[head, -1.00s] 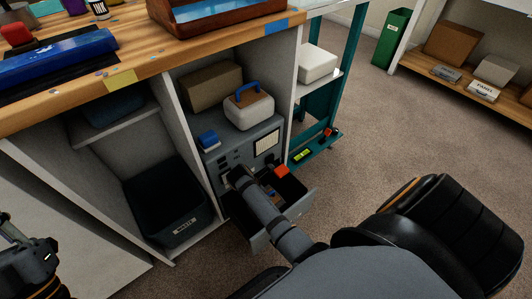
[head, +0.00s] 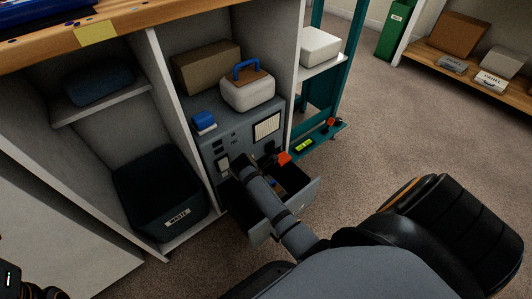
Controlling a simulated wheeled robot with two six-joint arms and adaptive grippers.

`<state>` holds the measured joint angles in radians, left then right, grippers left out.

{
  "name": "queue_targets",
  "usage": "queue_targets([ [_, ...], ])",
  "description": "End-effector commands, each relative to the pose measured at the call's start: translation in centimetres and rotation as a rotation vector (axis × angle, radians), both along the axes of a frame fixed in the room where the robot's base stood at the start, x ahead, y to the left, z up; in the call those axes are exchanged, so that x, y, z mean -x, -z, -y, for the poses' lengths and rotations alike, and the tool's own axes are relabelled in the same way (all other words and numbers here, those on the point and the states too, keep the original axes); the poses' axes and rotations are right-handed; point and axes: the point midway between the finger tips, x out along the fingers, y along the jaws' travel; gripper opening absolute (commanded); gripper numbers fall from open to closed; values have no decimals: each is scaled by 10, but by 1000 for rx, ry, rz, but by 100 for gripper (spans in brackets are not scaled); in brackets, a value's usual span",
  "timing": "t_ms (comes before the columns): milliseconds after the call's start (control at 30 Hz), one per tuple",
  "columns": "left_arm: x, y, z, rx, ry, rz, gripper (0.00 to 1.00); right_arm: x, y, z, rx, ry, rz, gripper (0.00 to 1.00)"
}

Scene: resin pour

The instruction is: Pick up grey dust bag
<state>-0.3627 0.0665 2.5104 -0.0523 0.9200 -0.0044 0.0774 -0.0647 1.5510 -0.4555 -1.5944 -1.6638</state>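No item that I can clearly name as the grey dust bag shows. A dark blue-grey rounded bundle (head: 98,84) lies on the upper shelf of the left bay; I cannot tell whether it is the bag. My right arm reaches into or over the open grey drawer (head: 294,216); my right gripper (head: 243,166) is at the drawer's back, against the grey cabinet front, and its fingers are not clear. Small dark and coloured items in the drawer are partly hidden by the arm. Only a dark part of my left arm shows at the bottom left corner.
A black waste bin (head: 166,190) stands below the shelf. A white case with a blue handle (head: 247,93), a brown box (head: 206,68) and a small blue item (head: 204,121) sit on the grey cabinet (head: 223,145).

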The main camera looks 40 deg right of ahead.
Motion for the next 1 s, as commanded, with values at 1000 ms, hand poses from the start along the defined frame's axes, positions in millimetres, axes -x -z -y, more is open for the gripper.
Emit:
queue_targets([
  [1000, -1, -1, 0, 2, 0, -5, 0, 0, -2, 0, 0, 0, 1, 0],
])
